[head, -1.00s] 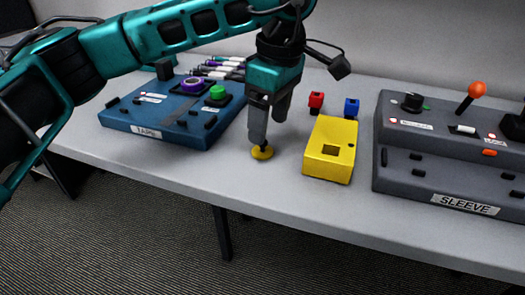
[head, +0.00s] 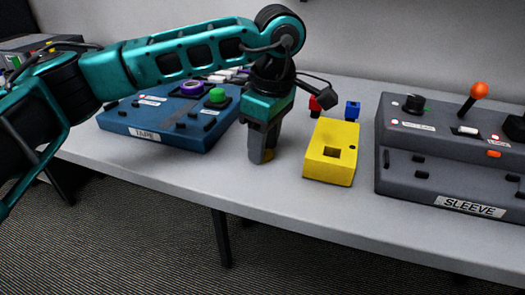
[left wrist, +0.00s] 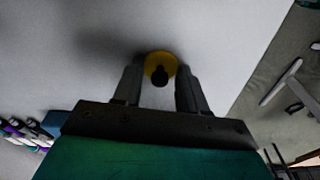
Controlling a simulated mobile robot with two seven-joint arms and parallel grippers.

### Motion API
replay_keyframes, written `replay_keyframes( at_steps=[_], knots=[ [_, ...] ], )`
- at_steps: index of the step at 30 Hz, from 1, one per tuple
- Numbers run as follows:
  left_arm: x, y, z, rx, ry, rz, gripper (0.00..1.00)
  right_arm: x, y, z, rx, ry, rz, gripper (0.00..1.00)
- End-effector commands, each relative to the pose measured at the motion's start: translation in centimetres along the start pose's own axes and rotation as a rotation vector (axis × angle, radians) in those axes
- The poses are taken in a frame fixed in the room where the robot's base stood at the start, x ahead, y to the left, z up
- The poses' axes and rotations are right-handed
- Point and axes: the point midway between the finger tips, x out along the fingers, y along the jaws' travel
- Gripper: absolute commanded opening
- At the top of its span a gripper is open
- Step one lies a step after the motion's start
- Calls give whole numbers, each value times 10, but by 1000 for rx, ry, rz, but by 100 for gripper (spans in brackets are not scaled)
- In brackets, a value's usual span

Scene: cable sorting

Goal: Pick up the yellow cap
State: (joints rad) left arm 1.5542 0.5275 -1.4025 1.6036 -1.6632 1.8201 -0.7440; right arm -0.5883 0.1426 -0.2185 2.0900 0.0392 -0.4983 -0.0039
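The yellow cap (left wrist: 153,60) is a round yellow disc with a black knob on top. In the left wrist view it sits between my left gripper's two fingertips (left wrist: 160,78), with a gap showing beside the knob. In the head view my left gripper (head: 261,155) points down at the table, its fingers low around the cap. The left fingers look apart, not closed on the knob. My right gripper is not in view.
A yellow box (head: 340,138) with a square hole stands just right of the left gripper. Red (head: 316,103) and blue (head: 352,109) pieces lie behind it. The blue TAPE station (head: 165,140) is to the left, the grey SLEEVE station (head: 450,180) to the right. The table's front edge is close.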

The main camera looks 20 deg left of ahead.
Motion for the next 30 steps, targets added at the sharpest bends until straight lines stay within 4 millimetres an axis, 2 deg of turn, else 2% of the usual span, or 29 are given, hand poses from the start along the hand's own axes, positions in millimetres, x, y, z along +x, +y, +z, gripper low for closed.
replay_keyframes(
  at_steps=[1,7,14,19,23,26,30],
  knots=[
    [0,0,0,0,0,0,31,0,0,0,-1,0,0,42],
    [0,0,0,0,0,0,12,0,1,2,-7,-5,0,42],
    [-1,0,0,0,0,0,12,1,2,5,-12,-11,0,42],
    [-10,0,-1,0,0,1,12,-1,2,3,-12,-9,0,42],
    [-29,1,-3,0,-1,4,12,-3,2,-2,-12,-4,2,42],
    [-50,1,-6,-1,0,4,12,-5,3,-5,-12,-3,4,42],
    [-91,1,-11,0,0,4,12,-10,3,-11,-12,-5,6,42]
  ],
)
